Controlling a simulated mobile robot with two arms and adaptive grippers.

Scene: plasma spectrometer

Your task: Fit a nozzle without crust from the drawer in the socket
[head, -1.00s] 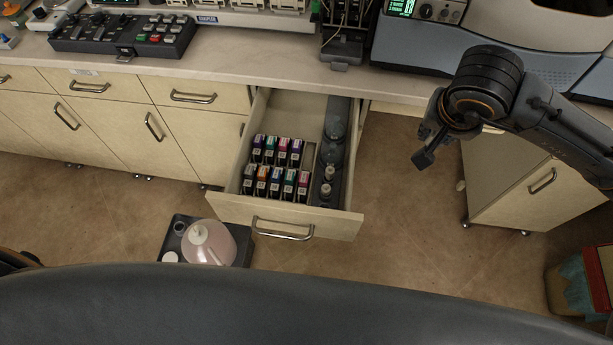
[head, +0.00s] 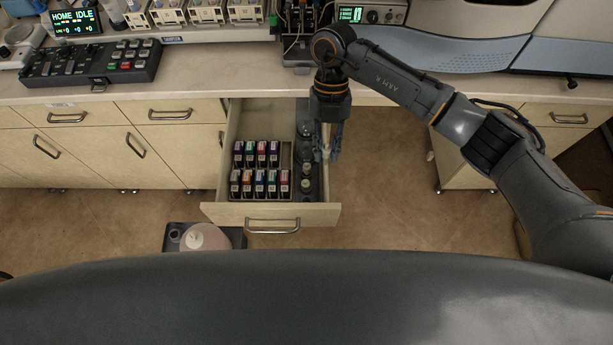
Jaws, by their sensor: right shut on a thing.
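The open drawer (head: 270,214) shows in the head view below the counter. In its right-hand compartment stand small nozzle-like pieces (head: 306,183), with dark rounded glass pieces behind, partly hidden by my right gripper. My right gripper (head: 330,155) points down over the right wall of the drawer. It is shut on a slender pale thing (head: 325,138), which looks like a nozzle; the fingers cover part of it, and I cannot tell whether it has crust. I cannot make out the socket. My left gripper is not in view.
Several small colour-labelled boxes (head: 262,170) fill the drawer's left side. A black control panel (head: 90,64) and a large grey instrument (head: 470,52) stand on the counter (head: 200,88).

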